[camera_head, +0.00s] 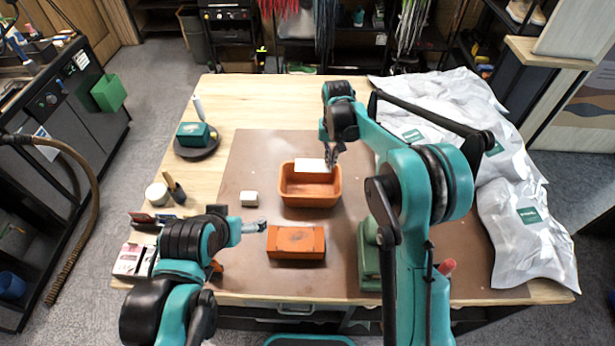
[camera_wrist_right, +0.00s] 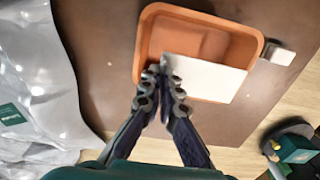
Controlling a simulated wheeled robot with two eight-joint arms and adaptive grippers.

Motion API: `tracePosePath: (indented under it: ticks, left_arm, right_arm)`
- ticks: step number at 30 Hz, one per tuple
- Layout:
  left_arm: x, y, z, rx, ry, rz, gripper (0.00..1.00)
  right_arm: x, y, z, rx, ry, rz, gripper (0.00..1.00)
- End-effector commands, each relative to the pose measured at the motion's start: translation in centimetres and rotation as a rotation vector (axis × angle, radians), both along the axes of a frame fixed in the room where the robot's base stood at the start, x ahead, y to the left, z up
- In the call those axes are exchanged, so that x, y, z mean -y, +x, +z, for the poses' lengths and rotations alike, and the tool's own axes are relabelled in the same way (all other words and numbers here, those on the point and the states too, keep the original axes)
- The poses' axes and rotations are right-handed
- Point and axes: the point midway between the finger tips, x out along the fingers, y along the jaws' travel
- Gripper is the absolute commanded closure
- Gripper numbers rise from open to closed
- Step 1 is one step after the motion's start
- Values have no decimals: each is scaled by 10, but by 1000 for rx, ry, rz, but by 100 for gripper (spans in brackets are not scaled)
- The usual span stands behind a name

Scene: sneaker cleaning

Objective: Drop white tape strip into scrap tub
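The white tape strip (camera_head: 309,165) is held by one end in my right gripper (camera_head: 331,155), over the far side of the orange scrap tub (camera_head: 311,200). In the right wrist view, my right gripper (camera_wrist_right: 165,72) is shut on the end of the strip (camera_wrist_right: 208,78). The strip covers part of the open tub (camera_wrist_right: 200,22) there, and the tub's visible floor looks empty. I cannot tell whether the strip touches the rim. My left gripper (camera_head: 258,227) is low at the left, beside an orange block; its fingers are too small to judge.
The orange block (camera_head: 296,241) lies in front of the tub on the brown mat (camera_head: 240,172). A small white block (camera_head: 249,198) sits left of the tub. A green item (camera_head: 369,258) stands front right. Silver bags (camera_head: 440,105) fill the table's right side.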

Motion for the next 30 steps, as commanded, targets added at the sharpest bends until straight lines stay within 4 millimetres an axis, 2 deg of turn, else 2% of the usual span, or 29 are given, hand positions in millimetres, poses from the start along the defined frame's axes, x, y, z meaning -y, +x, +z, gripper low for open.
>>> tracePosePath:
  ticks: [15,25,26,27,29,30]
  left_arm:
    - [0,0,-32,0,0,0,6]
    - [0,0,-33,0,0,0,6]
    - [0,0,-33,0,0,0,6]
    - [0,0,-33,0,0,0,6]
    - [0,0,-33,0,0,0,6]
    - [0,0,-33,0,0,0,6]
  right_arm:
    - [0,0,-54,0,0,0,100]
    - [0,0,-58,0,0,0,100]
    - [0,0,-58,0,0,0,96]
    - [0,0,-58,0,0,0,85]
    - [0,0,-58,0,0,0,71]
    - [0,0,-58,0,0,0,71]
